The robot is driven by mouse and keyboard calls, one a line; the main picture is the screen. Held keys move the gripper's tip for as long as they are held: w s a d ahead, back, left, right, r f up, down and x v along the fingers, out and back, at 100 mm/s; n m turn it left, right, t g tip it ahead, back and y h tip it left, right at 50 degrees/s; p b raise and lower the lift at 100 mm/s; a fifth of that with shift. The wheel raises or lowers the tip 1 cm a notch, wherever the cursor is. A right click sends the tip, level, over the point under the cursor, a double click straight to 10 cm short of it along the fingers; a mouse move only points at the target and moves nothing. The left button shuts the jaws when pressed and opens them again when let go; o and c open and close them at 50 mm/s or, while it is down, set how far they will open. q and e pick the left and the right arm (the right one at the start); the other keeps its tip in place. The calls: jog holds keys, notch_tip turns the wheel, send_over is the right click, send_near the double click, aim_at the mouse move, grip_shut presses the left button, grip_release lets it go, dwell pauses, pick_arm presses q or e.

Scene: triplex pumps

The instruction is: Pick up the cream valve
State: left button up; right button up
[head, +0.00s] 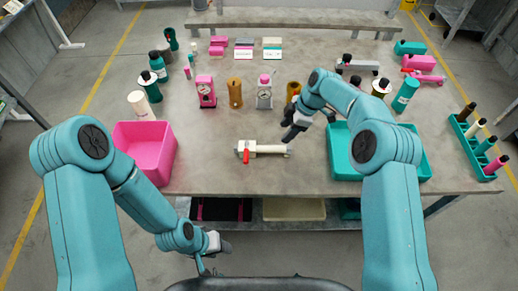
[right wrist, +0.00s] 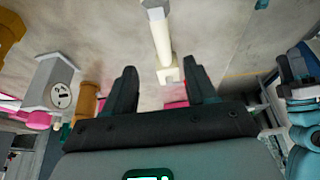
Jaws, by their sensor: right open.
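The cream valve (head: 266,149) lies on the grey table near its front edge. It is a long pale body with a red handle at its left end. It also shows in the right wrist view (right wrist: 162,40), pointing in between the finger tips. My right gripper (head: 291,134) is open and empty, just behind the right end of the valve. Its two dark fingers (right wrist: 162,74) show apart in the right wrist view, and contact with the valve cannot be told. My left gripper (head: 217,245) hangs low in front of the table, its fingers unclear.
A pink bin (head: 145,148) stands left of the valve and a teal bin (head: 341,150) stands right, partly behind my right arm. Pink and grey gauge pumps (head: 206,92) (head: 264,93) and yellow cylinders stand behind. A teal rack (head: 466,137) is at the far right. Table around the valve is clear.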

send_over(272, 147)
jog(key=d, duration=0.3)
jog(key=f, duration=0.4)
jog(key=shift+w+a+f, duration=0.2)
jog(key=shift+f, duration=0.1)
jog(key=x, duration=0.5)
jog(key=shift+s, duration=0.3)
jog(key=shift+w+a+f, duration=0.1)
jog(key=shift+a+f, duration=0.1)
jog(key=shift+f, duration=0.2)
jog(key=shift+r, duration=0.1)
jog(key=shift+c, duration=0.6)
grip_shut()
